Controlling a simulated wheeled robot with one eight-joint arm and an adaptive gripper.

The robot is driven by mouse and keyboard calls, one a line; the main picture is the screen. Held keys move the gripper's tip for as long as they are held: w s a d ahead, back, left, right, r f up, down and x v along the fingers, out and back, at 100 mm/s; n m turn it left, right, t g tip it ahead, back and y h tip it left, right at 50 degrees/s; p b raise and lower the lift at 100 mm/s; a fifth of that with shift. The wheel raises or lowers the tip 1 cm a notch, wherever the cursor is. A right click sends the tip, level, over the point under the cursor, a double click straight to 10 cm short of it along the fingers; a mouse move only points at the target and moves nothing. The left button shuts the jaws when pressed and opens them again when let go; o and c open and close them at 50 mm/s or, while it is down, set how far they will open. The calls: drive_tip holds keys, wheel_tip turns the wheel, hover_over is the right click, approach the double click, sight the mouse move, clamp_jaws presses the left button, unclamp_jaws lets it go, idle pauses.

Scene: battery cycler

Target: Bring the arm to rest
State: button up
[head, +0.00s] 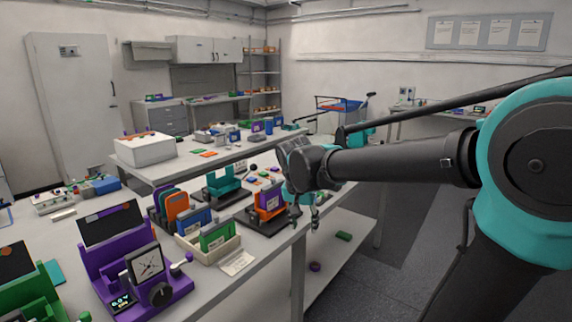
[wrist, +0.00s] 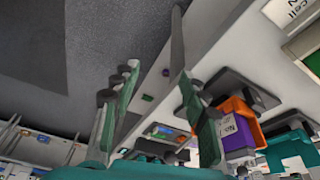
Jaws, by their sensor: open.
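My arm reaches in from the right in the head view, and my gripper (head: 304,211) hangs at the front edge of the workbench (head: 262,262). In the wrist view my gripper (wrist: 160,115) shows two green fingers spread apart with nothing between them. An orange and purple device (head: 269,201) stands on the bench just left of the gripper. It also shows right of the fingers in the wrist view (wrist: 236,128). I cannot tell whether the gripper touches the bench edge.
A cream tray (head: 208,254) holds blue and green cells. A purple device with a dial (head: 148,268) stands at the front left. The grey floor (head: 375,275) right of the bench is clear. A small green piece (head: 344,236) lies on the lower shelf.

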drive_tip(key=s+d+f+n+t+y, duration=0.1)
drive_tip(key=s+d+f+n, duration=0.3)
drive_tip(key=s+d+f, duration=0.9)
wheel_tip(320, 180, down, 4)
drive_tip(key=shift+s+d+f+n, duration=0.1)
drive_tip(key=shift+s+d+n, duration=0.25)
drive_tip(key=shift+s, duration=0.2)
